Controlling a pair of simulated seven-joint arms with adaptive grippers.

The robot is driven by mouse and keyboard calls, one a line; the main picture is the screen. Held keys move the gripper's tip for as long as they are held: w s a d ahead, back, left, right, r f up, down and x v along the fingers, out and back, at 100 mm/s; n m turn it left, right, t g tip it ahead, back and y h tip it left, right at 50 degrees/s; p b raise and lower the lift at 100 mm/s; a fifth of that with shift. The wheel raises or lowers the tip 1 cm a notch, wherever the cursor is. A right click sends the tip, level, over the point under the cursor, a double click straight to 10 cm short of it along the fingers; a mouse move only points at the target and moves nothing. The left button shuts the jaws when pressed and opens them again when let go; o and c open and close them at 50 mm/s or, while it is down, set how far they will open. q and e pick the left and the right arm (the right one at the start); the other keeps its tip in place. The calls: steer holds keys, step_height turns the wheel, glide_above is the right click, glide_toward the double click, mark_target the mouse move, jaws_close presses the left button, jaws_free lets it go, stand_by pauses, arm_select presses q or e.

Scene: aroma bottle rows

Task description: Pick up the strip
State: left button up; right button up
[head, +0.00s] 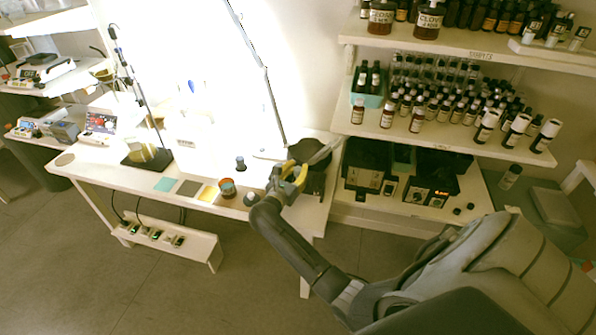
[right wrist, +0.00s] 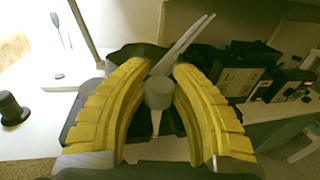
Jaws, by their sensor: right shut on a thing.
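A thin pale strip (head: 325,152) shows in the head view just right of my right gripper (head: 291,174), slanting up to the right above a dark round container. In the right wrist view, two pale narrow lengths (right wrist: 188,38) run up and right from between the yellow fingertips of my right gripper (right wrist: 160,68). The fingers are shut on the strip near its lower end. A grey round-topped piece (right wrist: 158,92) shows between the fingers, and I cannot tell what it is. My left gripper is not in view.
A dark container (head: 317,183) stands beneath the gripper at the right end of the white table (head: 110,172). A brown jar (head: 227,188) and colored squares (head: 165,184) lie left of it. Bottle shelves (head: 470,140) and dark devices (head: 432,178) stand to the right.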

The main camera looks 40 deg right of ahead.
step_height(320, 180, up, 20)
stand_by(0.8)
